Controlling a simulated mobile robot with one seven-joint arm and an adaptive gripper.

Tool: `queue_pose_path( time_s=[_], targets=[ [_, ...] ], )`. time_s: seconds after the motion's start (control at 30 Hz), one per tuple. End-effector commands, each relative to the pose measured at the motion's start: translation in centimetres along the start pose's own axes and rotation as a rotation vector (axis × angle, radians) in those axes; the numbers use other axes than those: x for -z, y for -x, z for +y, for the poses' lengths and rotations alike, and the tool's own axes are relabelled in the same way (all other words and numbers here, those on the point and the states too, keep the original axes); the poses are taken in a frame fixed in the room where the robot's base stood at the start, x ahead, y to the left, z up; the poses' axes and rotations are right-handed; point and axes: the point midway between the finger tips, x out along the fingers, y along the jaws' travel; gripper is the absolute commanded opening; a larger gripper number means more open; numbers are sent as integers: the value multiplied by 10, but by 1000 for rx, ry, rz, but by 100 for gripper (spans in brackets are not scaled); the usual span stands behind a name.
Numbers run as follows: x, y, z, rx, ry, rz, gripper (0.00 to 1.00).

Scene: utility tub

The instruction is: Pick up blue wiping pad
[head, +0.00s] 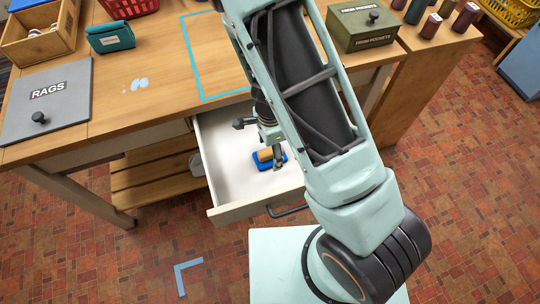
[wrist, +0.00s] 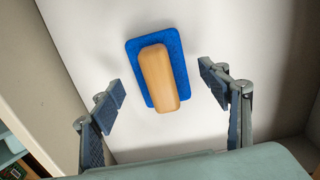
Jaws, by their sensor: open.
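The blue wiping pad (wrist: 133,48) lies in an open white drawer (head: 226,158), with its tan wooden handle (wrist: 158,78) facing up. In the head view the pad (head: 262,166) is partly hidden by my gripper. My gripper (wrist: 163,88) is open above the drawer, with one finger to the left of the pad and one to the right. The fingers are apart from the pad, and nothing is between them but the view of the pad below.
The drawer walls (wrist: 75,70) stand close around my gripper. The wooden table (head: 150,85) above holds a grey RAGS lid (head: 60,115), a teal pouch (head: 110,38), a wooden box (head: 45,50) and a green FROM POCKETS box (head: 345,28). A lower shelf (head: 150,185) is under the table.

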Motion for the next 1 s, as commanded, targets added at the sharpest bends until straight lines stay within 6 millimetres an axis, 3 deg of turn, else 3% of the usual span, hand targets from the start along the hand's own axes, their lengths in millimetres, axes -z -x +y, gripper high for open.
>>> queue_pose_path(
  time_s=[0.13,0.4,0.8,1.0],
  targets=[
    [0,-18,-1,0,0,1,70],
    [0,-19,-1,1,1,1,70],
    [0,-19,-1,1,1,1,26],
    [0,-19,-1,1,1,1,23]
  ],
)
